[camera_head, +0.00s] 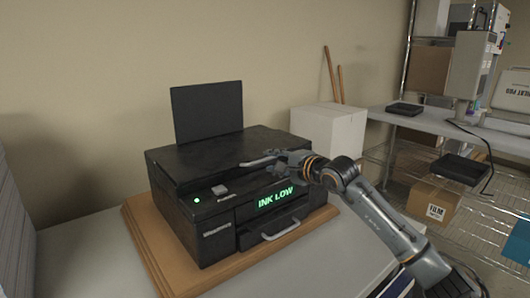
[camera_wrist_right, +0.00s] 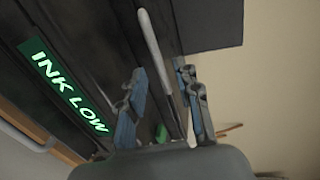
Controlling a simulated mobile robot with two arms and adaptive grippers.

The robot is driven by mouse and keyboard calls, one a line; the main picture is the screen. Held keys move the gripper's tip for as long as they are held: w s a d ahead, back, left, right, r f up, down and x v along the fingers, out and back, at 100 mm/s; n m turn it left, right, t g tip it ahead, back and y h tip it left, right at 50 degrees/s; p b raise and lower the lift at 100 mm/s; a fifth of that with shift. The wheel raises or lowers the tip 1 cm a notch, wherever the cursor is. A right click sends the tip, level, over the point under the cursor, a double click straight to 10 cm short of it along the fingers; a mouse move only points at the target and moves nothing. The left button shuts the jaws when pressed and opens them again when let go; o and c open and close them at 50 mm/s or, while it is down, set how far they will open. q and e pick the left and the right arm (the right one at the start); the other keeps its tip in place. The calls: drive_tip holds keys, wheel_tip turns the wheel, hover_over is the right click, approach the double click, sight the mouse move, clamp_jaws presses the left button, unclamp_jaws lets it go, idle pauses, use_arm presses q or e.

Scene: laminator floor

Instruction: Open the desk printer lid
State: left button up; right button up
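The black desk printer (camera_head: 225,215) stands on a wooden board. Its lid (camera_head: 220,152) looks down, with a dark upright panel (camera_head: 206,112) behind it. A light bar handle (camera_head: 258,161) sits at the lid's front edge, and this handle also shows in the right wrist view (camera_wrist_right: 153,50). My right gripper (camera_head: 280,163) is at the printer's front right, by the handle. In the wrist view its blue-padded fingers (camera_wrist_right: 167,92) are apart, with the handle between them and visible gaps on both sides. My left gripper is not in view.
The printer's screen (camera_head: 275,199) reads "INK LOW", and a lower front handle (camera_head: 282,231) sits below it. A white box (camera_head: 332,130) stands behind to the right. A wire shelf with a cardboard box (camera_head: 432,201) is farther right. Bare table shows at left.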

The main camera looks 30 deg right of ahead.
sight(266, 160)
drive_tip(key=shift+p+x, duration=0.5)
drive_tip(key=shift+x, duration=1.6)
drive_tip(key=shift+c, duration=0.4)
clamp_jaws()
